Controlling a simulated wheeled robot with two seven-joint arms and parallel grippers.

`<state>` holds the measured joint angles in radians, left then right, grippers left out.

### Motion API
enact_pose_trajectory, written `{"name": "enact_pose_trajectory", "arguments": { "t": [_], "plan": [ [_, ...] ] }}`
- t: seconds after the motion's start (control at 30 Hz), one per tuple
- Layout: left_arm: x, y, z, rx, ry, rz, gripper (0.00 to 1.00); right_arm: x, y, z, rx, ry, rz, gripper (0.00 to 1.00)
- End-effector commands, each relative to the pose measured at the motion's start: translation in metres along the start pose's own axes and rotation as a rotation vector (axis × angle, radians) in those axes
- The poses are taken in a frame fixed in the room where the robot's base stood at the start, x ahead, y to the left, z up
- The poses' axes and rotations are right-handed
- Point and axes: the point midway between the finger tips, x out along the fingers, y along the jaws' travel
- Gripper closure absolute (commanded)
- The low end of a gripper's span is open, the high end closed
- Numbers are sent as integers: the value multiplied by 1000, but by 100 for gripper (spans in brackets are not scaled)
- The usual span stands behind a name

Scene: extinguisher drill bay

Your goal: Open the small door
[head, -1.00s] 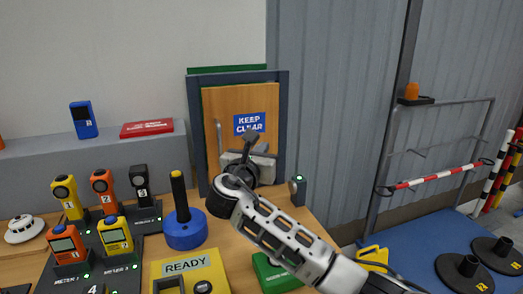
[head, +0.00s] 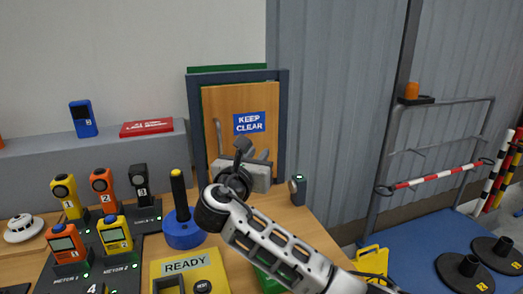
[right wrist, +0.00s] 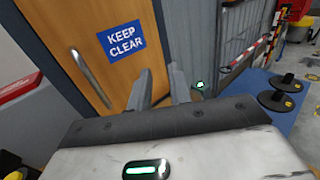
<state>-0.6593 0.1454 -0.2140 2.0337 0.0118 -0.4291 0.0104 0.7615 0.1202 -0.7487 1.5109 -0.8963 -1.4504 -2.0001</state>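The small wooden door (head: 215,105) stands in a dark blue frame (head: 282,110) at the back of the bench, with a blue KEEP CLEAR sign (head: 249,123) on it. Its upright metal handle (head: 219,136) is near the door's left edge; it also shows in the right wrist view (right wrist: 91,80). A narrow green strip shows along that edge; I cannot tell if the door is fully shut. My right gripper (head: 255,152) is open and empty in front of the door's lower part, right of the handle and apart from it. Its fingers (right wrist: 160,70) show a gap. My left gripper is out of view.
A blue base with a black post (head: 183,230) stands left of my right arm. Several meters (head: 115,235) sit on a dark rack at left. A yellow READY box (head: 190,268) is in front. A small grey device (head: 298,190) stands right of the door.

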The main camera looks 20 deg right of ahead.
Motion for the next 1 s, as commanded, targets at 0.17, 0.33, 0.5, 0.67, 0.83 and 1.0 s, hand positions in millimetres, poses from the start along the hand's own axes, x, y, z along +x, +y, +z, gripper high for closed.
{"name": "enact_pose_trajectory", "arguments": {
  "t": [0.17,0.33,0.5,0.67,0.83,1.0],
  "plan": [
    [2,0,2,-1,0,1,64,-47,1,-2,4,3,4,80],
    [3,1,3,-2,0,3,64,-85,1,-1,3,2,4,80],
    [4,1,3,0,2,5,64,-111,1,-1,2,2,3,80],
    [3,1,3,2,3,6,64,-121,0,0,0,2,-1,80],
    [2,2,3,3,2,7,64,-122,0,0,0,1,0,80],
    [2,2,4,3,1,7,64,-122,0,0,1,1,0,97]
  ]
}}
